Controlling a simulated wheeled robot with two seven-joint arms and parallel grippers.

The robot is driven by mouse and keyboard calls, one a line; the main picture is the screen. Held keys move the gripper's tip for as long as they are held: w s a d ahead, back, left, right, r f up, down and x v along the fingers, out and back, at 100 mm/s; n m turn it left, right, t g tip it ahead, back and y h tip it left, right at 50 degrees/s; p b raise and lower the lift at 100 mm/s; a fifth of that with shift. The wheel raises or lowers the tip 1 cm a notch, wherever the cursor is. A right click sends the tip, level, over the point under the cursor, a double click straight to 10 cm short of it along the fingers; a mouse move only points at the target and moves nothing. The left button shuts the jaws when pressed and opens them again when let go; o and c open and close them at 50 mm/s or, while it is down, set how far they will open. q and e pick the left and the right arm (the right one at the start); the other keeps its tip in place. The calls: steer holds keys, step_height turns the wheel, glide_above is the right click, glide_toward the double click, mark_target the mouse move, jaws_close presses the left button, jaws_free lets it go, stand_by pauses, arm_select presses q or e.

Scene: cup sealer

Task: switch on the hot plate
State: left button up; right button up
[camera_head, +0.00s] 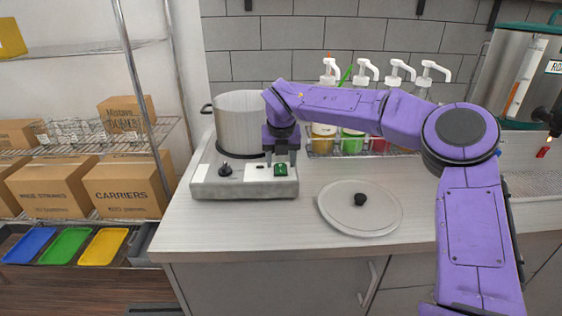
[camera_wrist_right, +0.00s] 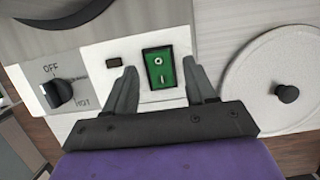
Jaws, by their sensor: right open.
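The hot plate (camera_head: 230,185) stands on the counter with a metal pot (camera_head: 238,120) on top. Its front panel carries a black knob (camera_head: 225,170) and a green rocker switch (camera_head: 280,169). In the right wrist view the switch (camera_wrist_right: 159,73) has a circle and a bar marked on it, and the knob (camera_wrist_right: 57,93) sits beside the words OFF and HOT. My right gripper (camera_wrist_right: 163,88) is open, with one finger on each side of the green switch. Whether it touches the panel I cannot tell. My left gripper is not in view.
A round lid (camera_head: 340,210) with a black handle lies on the counter right of the hot plate. Several pump bottles (camera_head: 364,75) stand in a rack behind my right arm. A shelf with cardboard boxes (camera_head: 125,187) is at the left.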

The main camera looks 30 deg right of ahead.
mark_target(282, 178)
steer(key=v, duration=0.9)
steer(key=shift+r+b, duration=0.25)
steer(key=shift+b, duration=0.2)
steer(key=shift+d, duration=0.1)
